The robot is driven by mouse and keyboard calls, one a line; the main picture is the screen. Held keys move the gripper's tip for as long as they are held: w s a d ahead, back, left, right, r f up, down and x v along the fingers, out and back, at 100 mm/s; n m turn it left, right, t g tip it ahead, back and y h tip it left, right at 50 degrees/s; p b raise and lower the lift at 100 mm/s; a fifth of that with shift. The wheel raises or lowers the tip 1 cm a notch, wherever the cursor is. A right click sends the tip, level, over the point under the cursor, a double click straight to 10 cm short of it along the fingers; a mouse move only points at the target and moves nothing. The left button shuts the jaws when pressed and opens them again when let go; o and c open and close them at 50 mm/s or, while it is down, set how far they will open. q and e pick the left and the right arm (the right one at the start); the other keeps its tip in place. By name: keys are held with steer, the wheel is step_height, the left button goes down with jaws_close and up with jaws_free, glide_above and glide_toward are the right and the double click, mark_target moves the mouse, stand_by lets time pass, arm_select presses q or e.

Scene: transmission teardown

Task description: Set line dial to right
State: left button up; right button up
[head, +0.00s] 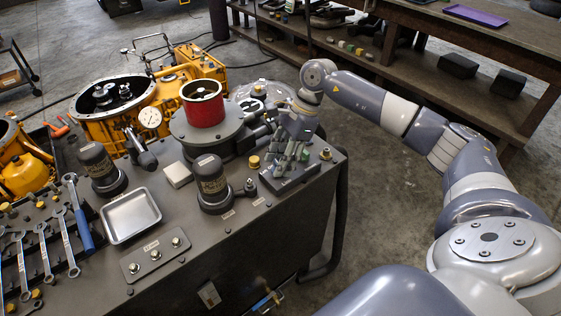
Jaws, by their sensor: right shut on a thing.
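My right gripper (286,160) reaches in from the right and points down at a small dark block (295,183) at the right end of the grey bench top. Its fingers are shut on what I take to be the line dial on that block. The fingers hide the dial, so I cannot tell which way it points. My left gripper is not in view.
A black-capped cylinder (212,184) stands just left of the gripper, and a grey housing with a red ring (203,104) stands behind it. A metal tray (130,216), a three-knob plate (155,256) and wrenches (42,254) lie further left.

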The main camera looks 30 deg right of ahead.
steer(key=m+b, duration=0.1)
steer(key=m, duration=0.1)
steer(key=m+t+b, duration=0.1)
steer(key=m, duration=0.1)
steer(key=shift+s+a+f+t, duration=0.1)
steer(key=shift+t, duration=0.2)
steer(key=shift+m+t+h+b, duration=0.3)
steer(key=shift+m+h+b, duration=0.15)
steer(key=shift+m, duration=0.55)
steer(key=o, duration=1.1)
steer(key=shift+c, duration=0.2)
steer(key=shift+r, duration=0.25)
steer(key=v, duration=1.1)
steer(key=shift+r, duration=0.35)
steer(key=shift+s, duration=0.15)
